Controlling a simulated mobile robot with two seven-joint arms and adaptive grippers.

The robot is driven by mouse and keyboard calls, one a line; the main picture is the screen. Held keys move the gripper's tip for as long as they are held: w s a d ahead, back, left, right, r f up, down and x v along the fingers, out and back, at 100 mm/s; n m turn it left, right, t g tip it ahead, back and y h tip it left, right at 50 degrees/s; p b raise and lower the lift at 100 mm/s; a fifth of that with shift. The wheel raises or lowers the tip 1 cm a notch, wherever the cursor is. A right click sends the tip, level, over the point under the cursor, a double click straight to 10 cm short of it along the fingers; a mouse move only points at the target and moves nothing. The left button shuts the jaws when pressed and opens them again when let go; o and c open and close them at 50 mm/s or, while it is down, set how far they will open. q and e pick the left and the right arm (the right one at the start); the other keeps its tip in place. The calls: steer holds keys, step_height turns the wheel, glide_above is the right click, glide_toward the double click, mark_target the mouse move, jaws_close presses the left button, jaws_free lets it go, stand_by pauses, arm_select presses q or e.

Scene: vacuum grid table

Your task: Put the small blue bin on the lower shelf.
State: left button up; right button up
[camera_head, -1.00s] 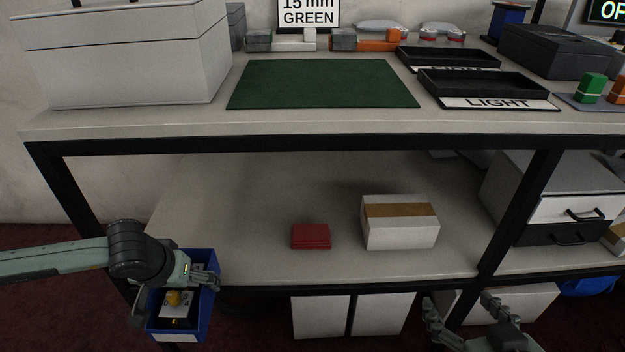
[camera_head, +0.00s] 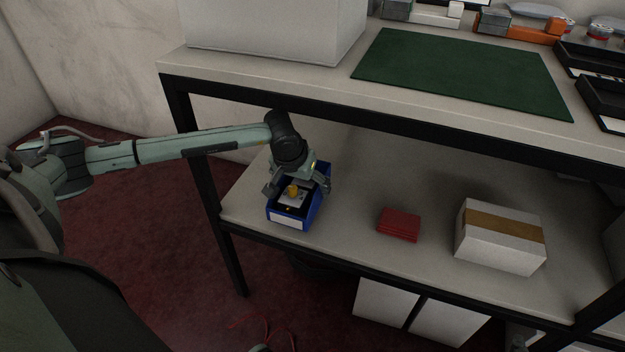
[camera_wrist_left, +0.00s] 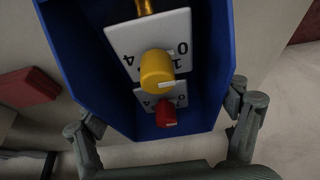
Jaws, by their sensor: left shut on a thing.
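The small blue bin (camera_head: 312,209) is at the left end of the lower shelf (camera_head: 352,205), near its front edge. It seems on or just above the shelf surface; I cannot tell if it touches. It holds white blocks with a yellow knob (camera_head: 292,190) and a red knob, which show in the left wrist view (camera_wrist_left: 165,117). My left gripper (camera_head: 297,187) is shut on the bin from above, its fingers spread on either side of it. In the left wrist view the blue bin (camera_wrist_left: 75,50) fills the space between the fingertips. My right gripper is out of view.
A red stack (camera_head: 399,225) and a white box with a brown strip (camera_head: 500,236) stand to the right on the lower shelf. The upper tabletop (camera_head: 330,82) with its black frame is overhead. A shelf leg (camera_head: 207,200) stands left of the bin.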

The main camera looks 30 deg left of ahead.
arm_select(q)
steer(key=w, duration=0.2)
steer(key=w+a, duration=0.1)
steer(key=w, duration=0.2)
steer(key=shift+w+a+r, duration=0.1)
steer(key=shift+w+f, duration=0.2)
steer(key=shift+f, duration=0.05)
step_height(320, 180, down, 2)
steer(key=shift+f, duration=0.15)
steer(key=shift+a+f, duration=0.1)
steer(key=shift+f, duration=0.25)
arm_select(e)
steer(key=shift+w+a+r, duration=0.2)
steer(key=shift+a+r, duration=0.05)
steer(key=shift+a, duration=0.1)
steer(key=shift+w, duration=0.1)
arm_select(q)
steer(key=shift+f, duration=0.1)
steer(key=o, duration=1.1)
steer(key=shift+c, duration=0.2)
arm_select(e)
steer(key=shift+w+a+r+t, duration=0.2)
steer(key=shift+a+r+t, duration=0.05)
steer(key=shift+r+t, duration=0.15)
